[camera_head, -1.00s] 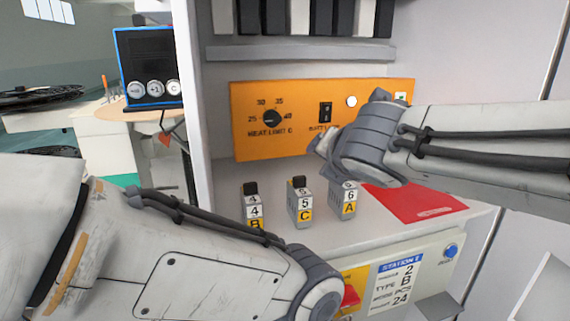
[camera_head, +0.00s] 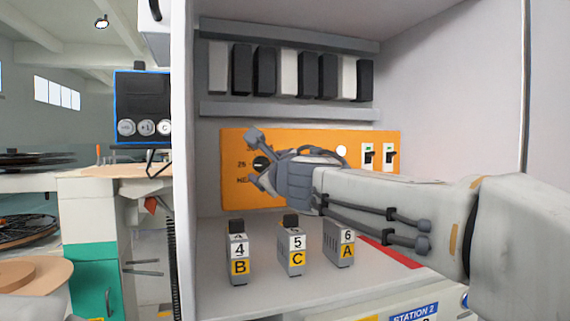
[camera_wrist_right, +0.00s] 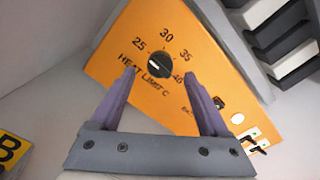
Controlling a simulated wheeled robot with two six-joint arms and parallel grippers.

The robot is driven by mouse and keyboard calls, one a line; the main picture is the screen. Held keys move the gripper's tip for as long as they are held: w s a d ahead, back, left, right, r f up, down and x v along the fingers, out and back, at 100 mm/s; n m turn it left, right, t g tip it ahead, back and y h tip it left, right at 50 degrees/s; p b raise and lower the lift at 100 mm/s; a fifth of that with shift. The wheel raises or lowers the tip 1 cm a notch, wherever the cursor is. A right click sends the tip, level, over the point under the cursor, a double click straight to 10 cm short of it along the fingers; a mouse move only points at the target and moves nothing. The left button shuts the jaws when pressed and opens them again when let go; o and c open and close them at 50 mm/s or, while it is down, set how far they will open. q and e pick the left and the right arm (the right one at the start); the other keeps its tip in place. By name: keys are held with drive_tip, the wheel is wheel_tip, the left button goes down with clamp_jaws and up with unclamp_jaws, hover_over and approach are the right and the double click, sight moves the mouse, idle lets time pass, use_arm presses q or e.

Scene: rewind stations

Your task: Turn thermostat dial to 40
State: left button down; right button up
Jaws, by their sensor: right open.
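The thermostat dial (camera_head: 260,163) is a black round knob on the orange HEAT LIMIT C panel (camera_head: 233,198). The right wrist view shows the dial (camera_wrist_right: 160,66) with the numbers 25, 30, 35 and 40 around it. A light pointer line crosses the knob, but which number it indicates is hard to tell. My right gripper (camera_head: 255,160) is open in front of the dial, its fingers above and below it in the head view. In the right wrist view the gripper (camera_wrist_right: 159,75) has its fingertips either side of the dial's lower part; contact cannot be told. My left gripper is out of view.
Three numbered blocks, B (camera_head: 239,262), C (camera_head: 291,258) and A (camera_head: 340,250), stand on the shelf below the panel. Two switches (camera_head: 378,156) sit at the panel's right. A ledge (camera_head: 290,109) runs above. The cabinet's left wall (camera_head: 188,200) bounds the space.

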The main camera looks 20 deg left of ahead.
sight(263, 164)
drive_tip(key=shift+p+x, duration=0.45)
drive_tip(key=shift+x, duration=1.55)
clamp_jaws()
